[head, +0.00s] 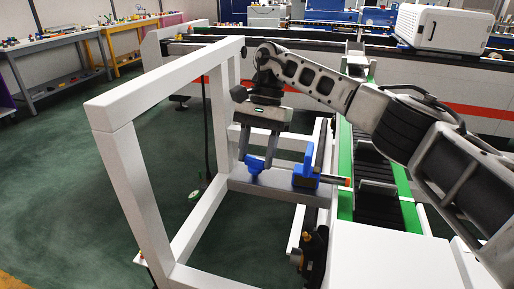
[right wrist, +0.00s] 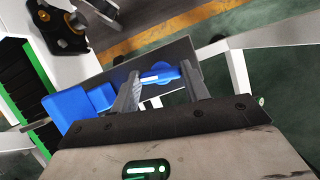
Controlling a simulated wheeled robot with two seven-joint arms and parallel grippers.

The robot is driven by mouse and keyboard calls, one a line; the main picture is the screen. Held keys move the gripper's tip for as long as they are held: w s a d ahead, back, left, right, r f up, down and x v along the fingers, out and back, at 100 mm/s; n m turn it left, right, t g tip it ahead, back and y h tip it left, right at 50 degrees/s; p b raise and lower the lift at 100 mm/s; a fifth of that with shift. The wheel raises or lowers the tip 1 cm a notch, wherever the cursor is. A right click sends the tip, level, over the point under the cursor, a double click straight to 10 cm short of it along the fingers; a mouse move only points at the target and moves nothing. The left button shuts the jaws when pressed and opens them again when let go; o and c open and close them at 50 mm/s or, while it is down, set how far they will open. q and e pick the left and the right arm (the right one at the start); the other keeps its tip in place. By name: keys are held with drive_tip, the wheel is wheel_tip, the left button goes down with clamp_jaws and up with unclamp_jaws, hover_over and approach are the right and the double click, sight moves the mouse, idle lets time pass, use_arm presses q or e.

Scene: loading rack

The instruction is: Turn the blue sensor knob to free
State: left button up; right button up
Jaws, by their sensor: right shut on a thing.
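My right gripper (head: 259,161) reaches down from above and is shut on the knob, one finger on each side. A blue sensor block (head: 305,177) with an orange-tipped rod is to the right of the knob; it also shows at the left in the right wrist view (right wrist: 70,108). The fingers partly hide the knob, and I cannot read its setting. My left gripper is not in view.
White frame posts (head: 138,185) stand left of my right gripper. A green-edged conveyor (head: 376,205) runs to the right. A black-and-orange fitting (head: 312,255) sits low near the frame. Workbenches (head: 50,45) stand at the back left, with clear green floor before them.

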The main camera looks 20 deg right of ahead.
drive_tip(key=shift+n+h, duration=0.4)
drive_tip(key=shift+n, duration=0.6)
drive_tip(key=o, duration=1)
drive_tip(key=shift+r, duration=0.1)
